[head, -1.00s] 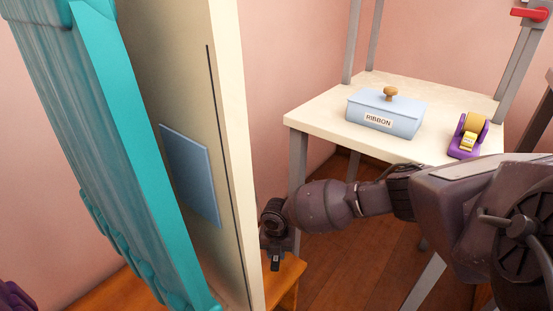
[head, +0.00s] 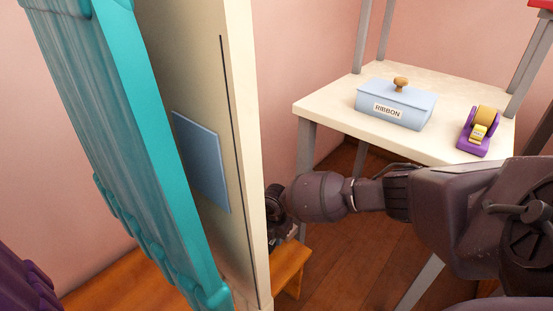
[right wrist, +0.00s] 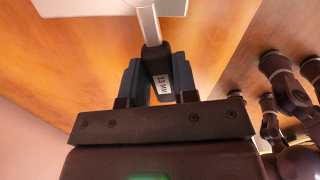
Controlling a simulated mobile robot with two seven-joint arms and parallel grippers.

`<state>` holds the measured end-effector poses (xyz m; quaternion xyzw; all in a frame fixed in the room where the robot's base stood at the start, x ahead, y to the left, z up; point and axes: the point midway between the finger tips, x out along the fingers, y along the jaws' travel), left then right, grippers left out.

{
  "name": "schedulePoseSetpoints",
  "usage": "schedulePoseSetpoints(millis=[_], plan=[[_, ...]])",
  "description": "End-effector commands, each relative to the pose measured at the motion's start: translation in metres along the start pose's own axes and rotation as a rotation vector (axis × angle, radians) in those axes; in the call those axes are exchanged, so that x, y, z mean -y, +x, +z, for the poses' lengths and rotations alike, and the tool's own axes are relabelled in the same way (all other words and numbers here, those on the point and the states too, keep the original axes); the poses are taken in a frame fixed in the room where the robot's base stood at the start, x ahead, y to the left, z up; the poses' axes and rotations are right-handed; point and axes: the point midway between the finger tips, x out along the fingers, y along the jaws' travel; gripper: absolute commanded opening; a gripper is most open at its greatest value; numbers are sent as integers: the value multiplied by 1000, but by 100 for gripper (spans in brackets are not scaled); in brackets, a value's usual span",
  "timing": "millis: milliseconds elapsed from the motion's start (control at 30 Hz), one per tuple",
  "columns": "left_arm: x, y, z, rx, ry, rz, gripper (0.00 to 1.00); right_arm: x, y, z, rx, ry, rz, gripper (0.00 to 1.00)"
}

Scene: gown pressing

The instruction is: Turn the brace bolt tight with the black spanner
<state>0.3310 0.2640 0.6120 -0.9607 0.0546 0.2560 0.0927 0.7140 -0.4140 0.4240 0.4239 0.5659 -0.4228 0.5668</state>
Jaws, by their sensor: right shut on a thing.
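In the right wrist view my right gripper (right wrist: 158,78) is shut on the black handle of the spanner (right wrist: 160,86), which is marked "13 MM". The spanner's grey metal shaft (right wrist: 148,24) runs away from the fingers to the edge of a pale panel at the top, and its far end is hidden. In the head view my right gripper (head: 276,212) is low beside the cream upright board (head: 243,130), which partly hides it. The spanner cannot be made out clearly there. The brace bolt does not show in either view. My left gripper is not in view.
A teal gown (head: 120,150) hangs along the board's left side, and a blue plate (head: 202,160) is on the board. A white table (head: 330,105) at the right bears a ribbon box (head: 395,103) and a purple tape dispenser (head: 480,132). An orange wooden bench (head: 292,262) is low behind.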

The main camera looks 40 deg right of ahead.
Motion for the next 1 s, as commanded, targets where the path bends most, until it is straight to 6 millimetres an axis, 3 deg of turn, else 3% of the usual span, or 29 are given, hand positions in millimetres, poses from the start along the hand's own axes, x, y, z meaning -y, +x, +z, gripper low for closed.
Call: schedulePoseSetpoints(millis=[300,733,1000], plan=[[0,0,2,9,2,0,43,-13,6,-2,-5,224,-5,0],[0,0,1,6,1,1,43,-16,5,-1,-5,265,-6,0],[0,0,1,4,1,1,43,-29,5,4,-4,461,-4,0]])
